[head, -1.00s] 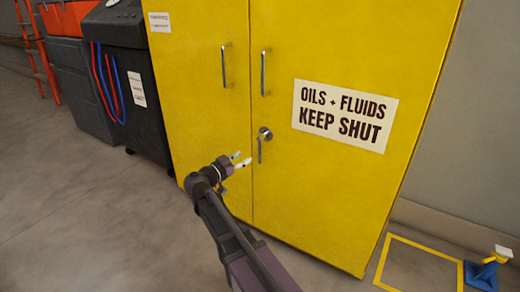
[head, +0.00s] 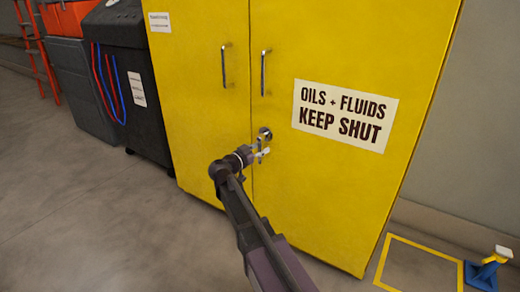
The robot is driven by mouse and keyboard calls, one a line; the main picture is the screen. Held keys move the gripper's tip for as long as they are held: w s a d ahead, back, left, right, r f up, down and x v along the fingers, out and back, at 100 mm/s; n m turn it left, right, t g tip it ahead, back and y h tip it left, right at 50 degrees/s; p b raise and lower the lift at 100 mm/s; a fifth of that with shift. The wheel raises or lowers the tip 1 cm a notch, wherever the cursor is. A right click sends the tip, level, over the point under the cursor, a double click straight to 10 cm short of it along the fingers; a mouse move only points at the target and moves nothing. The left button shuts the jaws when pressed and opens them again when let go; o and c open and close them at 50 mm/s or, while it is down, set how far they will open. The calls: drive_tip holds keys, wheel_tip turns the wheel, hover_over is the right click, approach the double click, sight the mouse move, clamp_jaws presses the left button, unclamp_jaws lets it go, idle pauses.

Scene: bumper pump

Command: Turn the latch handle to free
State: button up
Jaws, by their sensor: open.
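The latch handle (head: 265,135) is a small metal lever with a round lock boss on the right door of the yellow cabinet (head: 330,200). Its boss shows, and its lower lever is partly hidden by my gripper. My gripper (head: 262,150) is open, with its light fingertips at the lever, just below the boss. I cannot tell whether the fingers touch the lever. Both cabinet doors are shut.
Two vertical pull handles, left (head: 224,67) and right (head: 263,73), are above the latch. A sign (head: 345,115) is on the right door. A dark wheeled machine (head: 140,90) stands at left. A blue and yellow object (head: 485,272) is on the floor at right.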

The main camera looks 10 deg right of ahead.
clamp_jaws()
drive_tip(key=shift+d, duration=0.15)
